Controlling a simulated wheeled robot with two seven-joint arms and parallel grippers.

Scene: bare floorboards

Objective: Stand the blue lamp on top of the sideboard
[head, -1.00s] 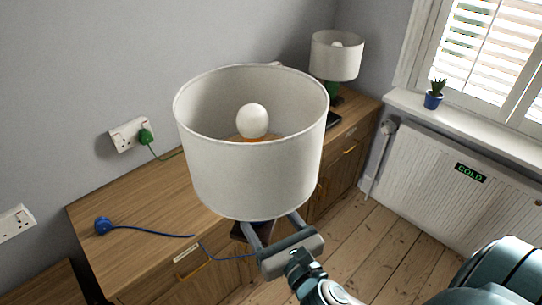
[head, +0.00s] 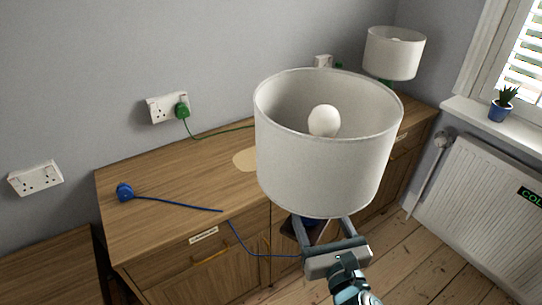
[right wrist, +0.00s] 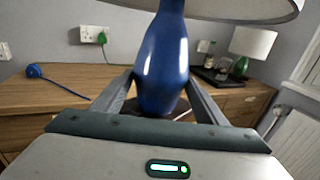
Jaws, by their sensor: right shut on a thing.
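The blue lamp has a wide white shade (head: 325,165) with a round bulb inside. Its glossy blue body (right wrist: 162,60) shows in the right wrist view; its foot is mostly hidden. My right gripper (head: 328,228) is shut on the blue body below the shade and holds the lamp roughly upright at the sideboard's front edge. The wooden sideboard (head: 165,185) runs along the wall. A pale round patch (head: 244,160) on its top shows left of the shade. The blue plug (head: 124,192) lies on the top, its cord hanging over the front edge. My left gripper is not in view.
A second lamp (head: 395,55) with a green body stands at the sideboard's far right end, near a dark tray (right wrist: 215,75). A green plug (head: 182,110) sits in a wall socket. The top's left part is clear except for the blue plug and cord. A radiator (head: 480,190) is at right.

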